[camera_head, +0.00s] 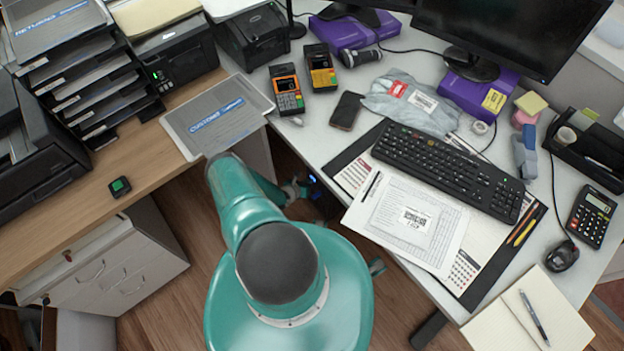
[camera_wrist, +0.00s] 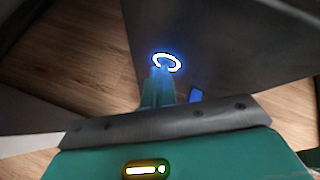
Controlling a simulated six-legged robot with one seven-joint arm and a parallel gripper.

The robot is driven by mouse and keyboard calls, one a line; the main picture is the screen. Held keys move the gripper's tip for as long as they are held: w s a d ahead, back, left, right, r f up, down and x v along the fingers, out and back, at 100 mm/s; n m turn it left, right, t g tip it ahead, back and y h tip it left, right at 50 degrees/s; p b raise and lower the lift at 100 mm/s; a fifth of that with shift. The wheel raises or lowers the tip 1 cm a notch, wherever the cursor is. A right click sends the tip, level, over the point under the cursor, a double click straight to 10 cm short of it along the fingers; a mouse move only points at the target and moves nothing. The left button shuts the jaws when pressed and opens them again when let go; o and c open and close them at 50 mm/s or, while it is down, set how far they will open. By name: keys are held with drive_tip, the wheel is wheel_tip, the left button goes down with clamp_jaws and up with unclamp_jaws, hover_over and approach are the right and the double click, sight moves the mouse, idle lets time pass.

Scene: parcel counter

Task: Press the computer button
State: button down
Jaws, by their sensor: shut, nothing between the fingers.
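In the wrist view, the computer button (camera_wrist: 167,62) is a glowing white ring with a blue halo. It sits on a dark grey computer case (camera_wrist: 225,45). My gripper (camera_wrist: 160,78) is shut and empty, its teal fingers pointing at the ring. The fingertips reach the lower left edge of the ring and cover part of it; I cannot tell whether they touch it. A small blue light (camera_wrist: 196,95) shows to the right of the fingers. In the head view my teal arm reaches low beside the desk edge, and the case is mostly hidden there.
The white desk (camera_head: 310,140) overhangs on the right, with a phone (camera_head: 346,110), keyboard (camera_head: 450,170) and papers (camera_head: 405,222). A wooden counter (camera_head: 160,150) and drawer unit (camera_head: 105,270) stand left. Wooden floor (camera_head: 180,325) shows between them.

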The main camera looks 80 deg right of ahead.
drive_tip(key=shift+w+a, duration=0.5)
drive_tip(key=shift+a, duration=0.05)
drive_tip(key=shift+w+a, duration=1.7)
drive_tip(key=shift+a, duration=0.2)
